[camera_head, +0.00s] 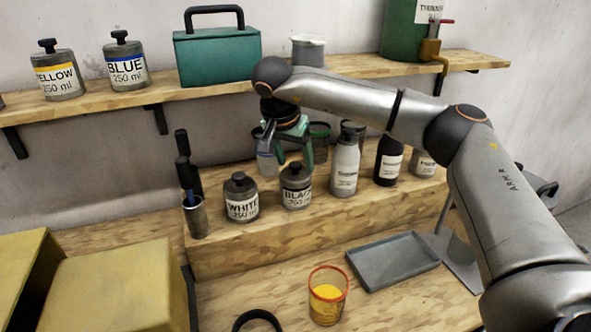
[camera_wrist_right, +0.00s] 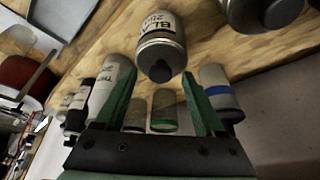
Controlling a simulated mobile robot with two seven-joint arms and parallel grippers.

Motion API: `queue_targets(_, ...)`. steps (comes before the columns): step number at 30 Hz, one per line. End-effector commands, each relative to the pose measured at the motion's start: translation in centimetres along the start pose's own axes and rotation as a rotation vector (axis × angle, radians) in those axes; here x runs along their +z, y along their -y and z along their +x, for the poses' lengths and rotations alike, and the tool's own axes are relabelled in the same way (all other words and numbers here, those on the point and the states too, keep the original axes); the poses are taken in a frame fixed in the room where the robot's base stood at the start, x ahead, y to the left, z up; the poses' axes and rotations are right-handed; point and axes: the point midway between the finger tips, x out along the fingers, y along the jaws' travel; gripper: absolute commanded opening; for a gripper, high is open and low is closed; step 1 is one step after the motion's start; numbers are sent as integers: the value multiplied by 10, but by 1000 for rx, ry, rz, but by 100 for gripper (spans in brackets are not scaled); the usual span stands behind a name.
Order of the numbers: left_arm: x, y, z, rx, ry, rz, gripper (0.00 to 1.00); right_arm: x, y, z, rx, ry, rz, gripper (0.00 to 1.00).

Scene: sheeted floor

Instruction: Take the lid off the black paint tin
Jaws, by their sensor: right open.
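The black paint tin (camera_head: 296,190) stands upright on the raised wooden step in the head view, its dark knobbed lid (camera_head: 295,169) on. My right gripper (camera_head: 288,150) is open with green fingers, above and just behind the tin. In the right wrist view the tin (camera_wrist_right: 163,25) is upside down in the picture. Its lid (camera_wrist_right: 160,63) lies ahead of the open fingers (camera_wrist_right: 157,85), roughly between their lines, with nothing gripped. My left gripper does not show.
The white paint tin (camera_head: 241,198) stands close left of the black one. A pale bottle (camera_head: 344,167) stands close right. A grey tray (camera_head: 393,259) and a glass of yellow paint (camera_head: 327,298) sit on the lower bench. A shelf (camera_head: 350,72) runs behind my arm.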

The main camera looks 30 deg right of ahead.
Motion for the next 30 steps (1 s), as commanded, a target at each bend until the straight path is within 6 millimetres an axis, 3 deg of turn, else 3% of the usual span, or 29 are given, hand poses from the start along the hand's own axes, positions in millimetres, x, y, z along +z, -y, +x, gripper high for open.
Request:
queue_targets(8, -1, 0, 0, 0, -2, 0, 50, 0, 0, 2, 0, 0, 0, 69)
queue_targets(26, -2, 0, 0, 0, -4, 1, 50, 0, 0, 2, -1, 0, -1, 2)
queue_targets(30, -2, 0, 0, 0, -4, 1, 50, 0, 0, 2, -1, 0, -1, 0)
